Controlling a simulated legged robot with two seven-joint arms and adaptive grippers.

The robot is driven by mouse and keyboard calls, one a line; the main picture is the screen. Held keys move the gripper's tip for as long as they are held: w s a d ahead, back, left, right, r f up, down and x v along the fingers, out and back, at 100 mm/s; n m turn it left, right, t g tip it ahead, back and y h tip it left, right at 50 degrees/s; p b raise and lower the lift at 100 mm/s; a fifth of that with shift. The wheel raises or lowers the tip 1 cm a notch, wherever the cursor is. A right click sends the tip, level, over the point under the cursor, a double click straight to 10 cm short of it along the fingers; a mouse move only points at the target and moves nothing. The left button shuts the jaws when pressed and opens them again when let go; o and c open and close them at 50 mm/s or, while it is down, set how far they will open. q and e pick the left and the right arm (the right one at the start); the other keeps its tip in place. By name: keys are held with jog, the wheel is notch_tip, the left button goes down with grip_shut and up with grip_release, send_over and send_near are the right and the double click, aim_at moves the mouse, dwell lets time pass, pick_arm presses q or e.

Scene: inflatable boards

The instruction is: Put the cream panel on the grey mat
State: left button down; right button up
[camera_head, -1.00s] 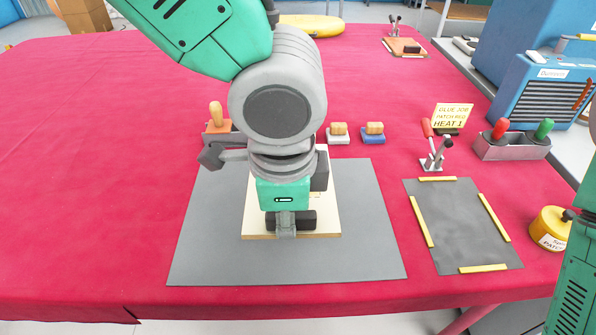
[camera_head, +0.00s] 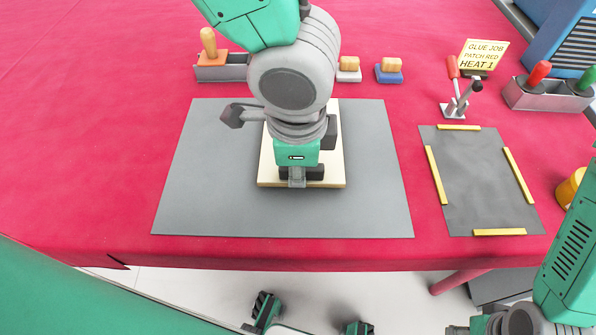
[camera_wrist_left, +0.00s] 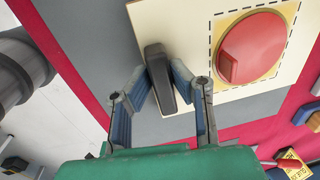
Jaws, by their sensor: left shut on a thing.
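The cream panel (camera_head: 267,165) is a flat board over the middle of the grey mat (camera_head: 200,205), slightly right of centre. It appears to lie flat; the arm hides much of it, and full contact with the mat is hard to tell. In the left wrist view the panel (camera_wrist_left: 203,22) carries a round red patch (camera_wrist_left: 250,45) inside a dashed outline and a black handle (camera_wrist_left: 158,72). My left gripper (camera_head: 298,178) is over the panel's near part. Its two fingers (camera_wrist_left: 160,95) are shut on the black handle. My right gripper's fingers are out of view.
A caddy with an orange-handled tool (camera_head: 210,55) and two small blocks (camera_head: 389,71) stand behind the mat. To the right are a dark pad with yellow strips (camera_head: 480,185), a toggle clamp (camera_head: 458,105) and a metal holder (camera_head: 545,95). Red tabletop is free at left.

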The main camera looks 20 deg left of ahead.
pick_arm(q)
jog(key=shift+d+f, duration=0.1)
jog(key=shift+f, duration=0.4)
jog(key=shift+d+r, duration=0.1)
jog(key=c, duration=1.5)
grip_release()
jog(key=shift+o, duration=0.2)
jog(key=shift+a, duration=0.2)
notch_tip(320, 180, up, 12)
jog(key=s+p, duration=0.1)
jog(key=p, duration=0.3)
jog(key=shift+s+d, duration=0.15)
jog(key=shift+d, duration=0.1)
